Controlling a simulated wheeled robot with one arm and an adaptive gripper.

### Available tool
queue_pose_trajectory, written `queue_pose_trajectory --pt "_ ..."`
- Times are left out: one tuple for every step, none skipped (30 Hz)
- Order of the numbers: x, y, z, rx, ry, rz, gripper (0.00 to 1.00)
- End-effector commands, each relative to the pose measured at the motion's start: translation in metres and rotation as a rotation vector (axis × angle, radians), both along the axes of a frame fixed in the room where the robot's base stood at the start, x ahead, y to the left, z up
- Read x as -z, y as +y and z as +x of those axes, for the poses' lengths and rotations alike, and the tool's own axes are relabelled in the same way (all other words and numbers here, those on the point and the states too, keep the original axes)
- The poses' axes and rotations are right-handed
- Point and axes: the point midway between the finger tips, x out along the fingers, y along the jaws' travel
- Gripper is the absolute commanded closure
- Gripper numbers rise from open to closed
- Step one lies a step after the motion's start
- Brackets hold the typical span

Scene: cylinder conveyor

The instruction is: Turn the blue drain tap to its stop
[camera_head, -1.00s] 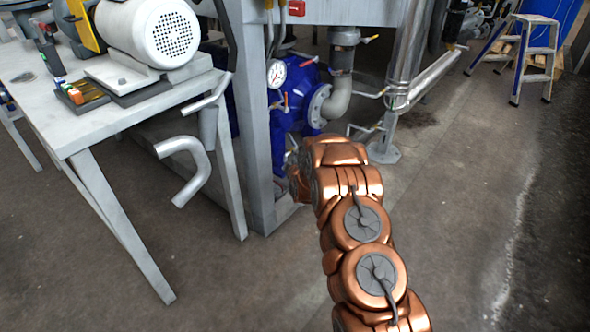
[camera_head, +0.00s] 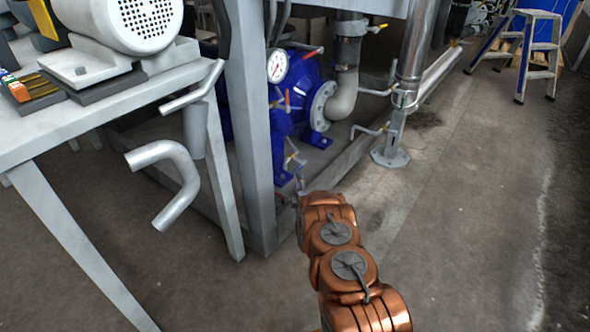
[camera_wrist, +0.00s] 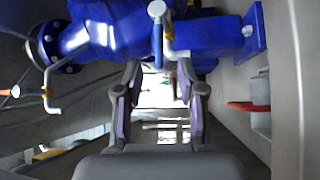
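A small tap with a blue lever (camera_wrist: 157,45), a pale rounded end and a brass-coloured part beside it shows at the top middle of the wrist view, against the blue pump body (camera_wrist: 110,25). My gripper (camera_wrist: 159,75) is open, with a finger on each side and nothing visible between them. The blue lever lies just past the fingertips, roughly in line with the gap; I cannot tell how far off it is. In the head view my gripper (camera_head: 299,186) is small and low in front of the blue pump (camera_head: 290,120); its fingers and the tap are not clear there.
A grey frame post (camera_head: 248,130) stands left of my arm. A table (camera_head: 60,135) and bent pipe (camera_head: 180,165) are further left. In the wrist view, a pale lever tap (camera_wrist: 46,90) is left and a red lever (camera_wrist: 248,106) right.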

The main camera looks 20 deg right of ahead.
Motion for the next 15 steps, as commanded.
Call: queue_pose_trajectory --pt "0.0 -0.002 0.006 0.001 -0.006 -0.001 0.61" --pt "-0.001 -0.003 0.009 0.0 -0.008 -0.002 0.61" --pt "-0.002 -0.005 0.014 0.001 -0.009 -0.002 0.61" --pt "-0.002 -0.006 0.018 0.002 -0.007 0.0 0.61" --pt "-0.002 -0.007 0.022 0.003 -0.005 0.0 0.61" --pt "-0.002 -0.009 0.027 0.002 -0.004 0.0 0.61" --pt "-0.003 -0.009 0.031 0.002 -0.005 0.0 0.61" --pt "-0.004 -0.01 0.035 0.001 -0.006 0.0 0.61" --pt "-0.005 -0.011 0.04 0.0 -0.006 -0.001 0.61" --pt "-0.006 -0.011 0.043 0.0 -0.005 0.0 0.61" --pt "-0.006 -0.012 0.046 -0.001 -0.004 0.0 0.61" --pt "-0.006 -0.013 0.05 -0.001 -0.003 0.0 0.61" --pt "-0.006 -0.013 0.052 -0.001 -0.003 0.001 0.61" --pt "-0.006 -0.013 0.054 -0.001 -0.003 0.001 0.61" --pt "-0.007 -0.014 0.057 -0.001 -0.003 0.001 0.61"
